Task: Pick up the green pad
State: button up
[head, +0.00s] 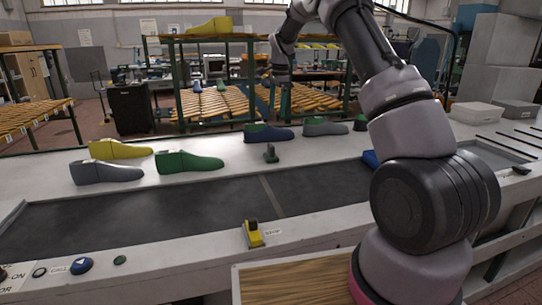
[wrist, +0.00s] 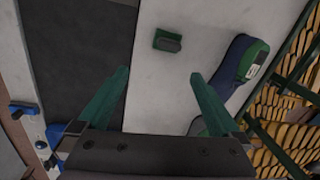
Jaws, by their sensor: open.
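The green pad (head: 271,154), a small green block with a dark grey part, rests on the pale ledge behind the belt in the head view. In the wrist view the green pad (wrist: 167,41) lies flat on the pale surface, beyond the fingertips and roughly in line with the gap between them. My gripper (wrist: 160,76) is open and empty, its two green fingers spread wide. It is apart from the pad. In the head view my arm reaches over to the back, with the gripper end small above the ledge.
A blue shoe last (head: 268,133) stands close behind the pad; a blue and green last (wrist: 240,62) is right of my fingers in the wrist view. Green (head: 188,161), yellow (head: 120,149) and grey (head: 106,172) lasts stand left. The dark belt (head: 130,212) is clear.

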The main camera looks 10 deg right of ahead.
jog(key=m+g, duration=0.1)
jog(key=m, duration=0.1)
send_over(271, 144)
jog(key=shift+h, duration=0.3)
jog(key=f, duration=1)
jog(key=shift+s+f, duration=0.2)
jog(key=shift+s, duration=0.05)
notch_tip(271, 144, down, 6)
jog(key=shift+r, duration=0.2)
jog(key=shift+w+f, duration=0.1)
jog(key=shift+f, duration=2.65)
jog(key=c, duration=1)
